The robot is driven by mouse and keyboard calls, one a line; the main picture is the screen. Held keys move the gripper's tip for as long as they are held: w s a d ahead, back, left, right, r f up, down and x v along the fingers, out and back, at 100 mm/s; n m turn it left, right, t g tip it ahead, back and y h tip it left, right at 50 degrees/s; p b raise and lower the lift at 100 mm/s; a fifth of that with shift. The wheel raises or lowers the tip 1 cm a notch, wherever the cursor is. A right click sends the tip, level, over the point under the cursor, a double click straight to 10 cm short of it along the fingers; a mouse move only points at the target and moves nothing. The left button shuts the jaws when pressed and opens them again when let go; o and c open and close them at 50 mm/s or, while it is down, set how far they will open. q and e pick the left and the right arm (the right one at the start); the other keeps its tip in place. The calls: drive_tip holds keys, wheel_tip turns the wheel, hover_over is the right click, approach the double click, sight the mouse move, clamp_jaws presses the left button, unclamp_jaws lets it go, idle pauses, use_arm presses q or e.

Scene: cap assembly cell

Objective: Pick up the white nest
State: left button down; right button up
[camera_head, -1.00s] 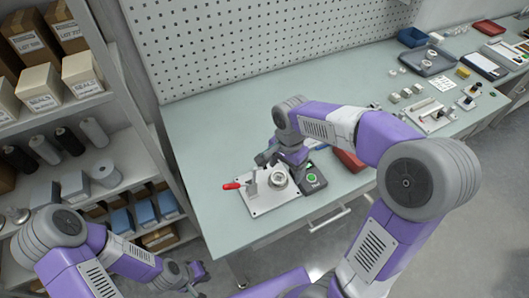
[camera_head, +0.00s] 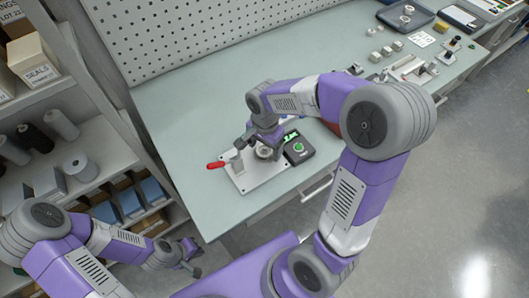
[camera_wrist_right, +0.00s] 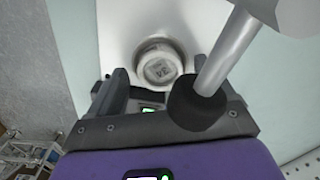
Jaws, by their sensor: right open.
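A round, pale, ring-walled nest (camera_head: 264,153) sits on a white base plate (camera_head: 256,177). In the right wrist view the nest (camera_wrist_right: 158,62) holds a round light piece with a square mark. I cannot tell whether this is the white nest of the task. My right gripper (camera_head: 260,143) is over the plate beside the nest.
A toggle clamp with a red handle (camera_head: 216,165) stands on the plate; its black tip (camera_wrist_right: 196,102) is close to my right finger. A dark box with a green button (camera_head: 298,147) is beside the plate. The table's left part is clear. Fixtures and trays stand at the right.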

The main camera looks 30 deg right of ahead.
drive_tip(key=c, duration=1.1)
